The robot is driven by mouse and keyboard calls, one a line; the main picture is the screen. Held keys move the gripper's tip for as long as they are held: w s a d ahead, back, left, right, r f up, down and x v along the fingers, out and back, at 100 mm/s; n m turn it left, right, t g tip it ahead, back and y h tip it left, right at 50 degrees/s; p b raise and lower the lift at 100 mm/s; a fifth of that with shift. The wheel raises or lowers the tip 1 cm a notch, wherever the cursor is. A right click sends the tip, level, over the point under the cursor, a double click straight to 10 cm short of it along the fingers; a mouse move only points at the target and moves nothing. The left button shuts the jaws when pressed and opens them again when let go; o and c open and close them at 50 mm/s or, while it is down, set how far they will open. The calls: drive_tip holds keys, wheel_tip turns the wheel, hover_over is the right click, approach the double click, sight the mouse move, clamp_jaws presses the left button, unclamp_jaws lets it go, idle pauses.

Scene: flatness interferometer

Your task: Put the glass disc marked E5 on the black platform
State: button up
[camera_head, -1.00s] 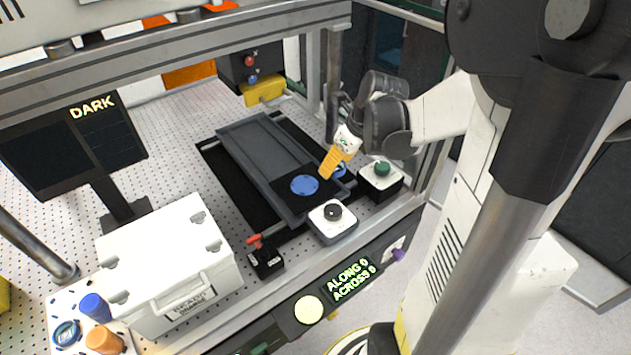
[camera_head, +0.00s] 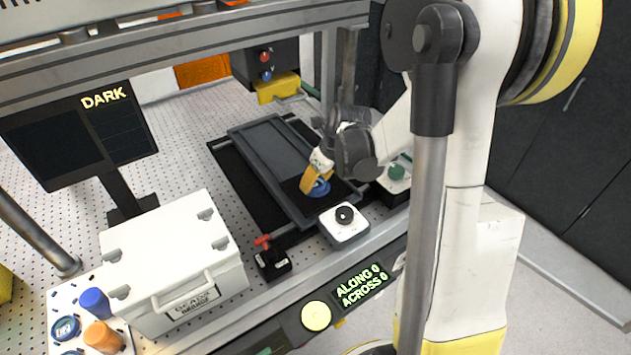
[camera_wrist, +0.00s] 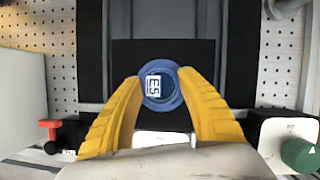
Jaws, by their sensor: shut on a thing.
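The glass disc marked E5 (camera_wrist: 172,98) is a round blue piece with a white label, seen turned sideways in the wrist view. In the head view it shows as a blue edge (camera_head: 321,190) at my fingertips. My gripper (camera_wrist: 161,86) is shut on it, with one yellow finger on each side. It also shows in the head view (camera_head: 316,184). The black platform (camera_head: 291,187) is the dark square at the near end of the grey slide, seen in the wrist view (camera_wrist: 165,52) beneath the disc. I cannot tell whether the disc touches it.
A white box with a black knob (camera_head: 343,216) stands just in front of the platform. A green-knobbed box (camera_head: 396,172) is to the right, a red-handled switch (camera_head: 270,257) to the left. A white lidded chest (camera_head: 170,262) and another blue disc (camera_head: 65,329) are at lower left.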

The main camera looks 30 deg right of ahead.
drive_tip(key=shift+f, duration=0.2)
drive_tip(key=o, duration=1.1)
drive_tip(key=shift+r, duration=0.1)
